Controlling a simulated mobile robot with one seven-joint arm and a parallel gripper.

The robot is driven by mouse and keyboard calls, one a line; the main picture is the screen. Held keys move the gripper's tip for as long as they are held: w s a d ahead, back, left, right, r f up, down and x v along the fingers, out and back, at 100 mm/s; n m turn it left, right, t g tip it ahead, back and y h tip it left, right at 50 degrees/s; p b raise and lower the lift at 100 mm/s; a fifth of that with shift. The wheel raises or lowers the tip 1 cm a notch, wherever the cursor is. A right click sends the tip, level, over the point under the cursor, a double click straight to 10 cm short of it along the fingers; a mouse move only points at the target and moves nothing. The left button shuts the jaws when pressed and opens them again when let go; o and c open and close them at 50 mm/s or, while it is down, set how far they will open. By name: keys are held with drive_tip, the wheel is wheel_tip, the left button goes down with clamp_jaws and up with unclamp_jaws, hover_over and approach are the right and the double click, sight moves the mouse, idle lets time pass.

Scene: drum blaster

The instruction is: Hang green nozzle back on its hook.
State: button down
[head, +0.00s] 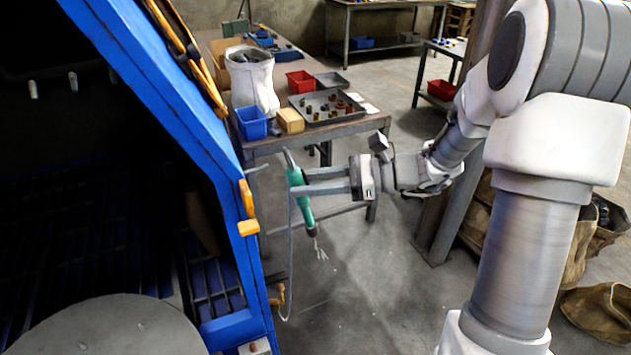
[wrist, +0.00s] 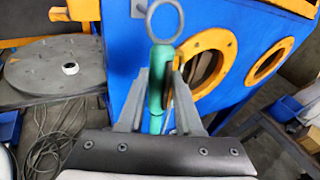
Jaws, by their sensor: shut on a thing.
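The green nozzle (head: 308,212) hangs roughly upright, slightly tilted, in my gripper (head: 298,181), beside the blue cabinet's edge. My gripper is shut on its green body, which also shows between the fingers in the wrist view (wrist: 157,88). A grey ring (wrist: 165,19) tops the nozzle. A thin hose (head: 290,262) loops down below it. A short grey rod (head: 254,169) juts from the cabinet edge, left of the nozzle and apart from it; it may be the hook. In the wrist view, the ring overlaps the blue cabinet face, so their gap is hard to judge.
The blue cabinet (head: 170,95) with orange fittings (head: 247,199) fills the left. Behind the nozzle, a workbench (head: 262,146) holds a blue bin (head: 251,123), a wooden block (head: 290,121) and a parts tray (head: 327,107). The floor under my gripper looks mostly clear.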

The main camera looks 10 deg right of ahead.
drive_tip(key=shift+s+a+f+b, duration=0.2)
drive_tip(key=shift+s+a+b, duration=0.1)
drive_tip(key=shift+a, duration=0.55)
drive_tip(key=shift+s+a+f+b, duration=0.2)
drive_tip(key=shift+a+f+b, duration=0.05)
drive_tip(key=shift+a, duration=0.55)
drive_tip(key=shift+s+a+f+b, duration=0.2)
drive_tip(key=shift+s+a+b, duration=0.1)
drive_tip(key=shift+a, duration=0.55)
drive_tip(key=c, duration=0.5)
unclamp_jaws()
